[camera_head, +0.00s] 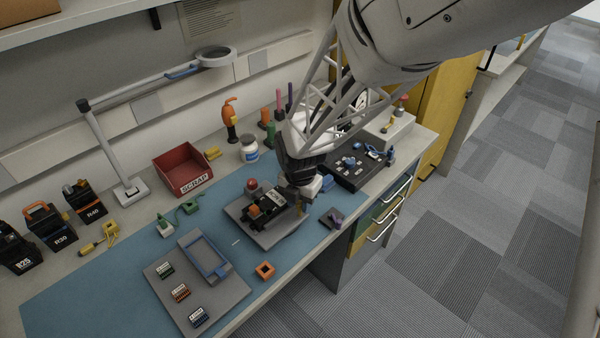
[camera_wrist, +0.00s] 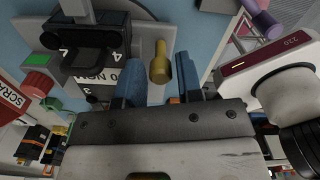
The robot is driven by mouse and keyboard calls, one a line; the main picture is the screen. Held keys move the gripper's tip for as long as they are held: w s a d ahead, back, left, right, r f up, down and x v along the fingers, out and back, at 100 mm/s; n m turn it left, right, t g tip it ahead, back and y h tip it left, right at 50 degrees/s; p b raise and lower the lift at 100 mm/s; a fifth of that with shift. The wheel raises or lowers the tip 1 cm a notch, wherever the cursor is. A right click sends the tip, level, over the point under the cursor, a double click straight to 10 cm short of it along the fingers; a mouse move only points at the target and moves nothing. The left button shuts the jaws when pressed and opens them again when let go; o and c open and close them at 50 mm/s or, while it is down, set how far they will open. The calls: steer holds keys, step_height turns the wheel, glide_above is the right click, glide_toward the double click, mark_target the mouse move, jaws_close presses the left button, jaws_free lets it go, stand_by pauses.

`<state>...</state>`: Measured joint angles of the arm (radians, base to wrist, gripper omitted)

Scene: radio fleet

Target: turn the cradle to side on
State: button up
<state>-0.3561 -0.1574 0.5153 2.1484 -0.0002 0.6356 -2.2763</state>
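The black cradle (camera_head: 267,211) sits on a grey base plate (camera_head: 286,232) on the blue mat, turned at an angle in the head view. Its dark body (camera_wrist: 88,45), with white markings, fills the upper left of the wrist view. A brass knob (camera_wrist: 160,64) stands beside it; a brass piece also shows below the gripper in the head view (camera_head: 300,209). My gripper (camera_head: 302,201) is low at the cradle's right side. Its two blue fingers are apart in the wrist view (camera_wrist: 158,80), with the knob between them and a small gap each side. Contact with the knob cannot be told.
A red button (camera_head: 252,184) is at the plate's back edge. A dark tray (camera_head: 345,178) of small parts lies right of my gripper. A red scrap bin (camera_head: 184,170) and white jar (camera_head: 249,150) stand behind. A grey board (camera_head: 163,286) and orange block (camera_head: 264,270) lie in front.

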steer(key=shift+r, duration=3.65)
steer(key=shift+d, duration=0.1)
steer(key=shift+s+d+r+m, duration=0.15)
steer(key=shift+d+r+m, duration=0.25)
steer(key=shift+r+m, duration=0.1)
steer(key=s+d+r+m+t, duration=0.1)
steer(key=s+d+r+m, duration=0.6)
steer(key=m, duration=0.7)
steer(key=s+d+r+m+t, duration=0.1)
steer(key=s+d+r+m, duration=0.7)
steer(key=m, duration=0.7)
steer(key=s+d, duration=0.2)
steer(key=s, duration=0.2)
steer(key=shift+d+t, duration=0.3)
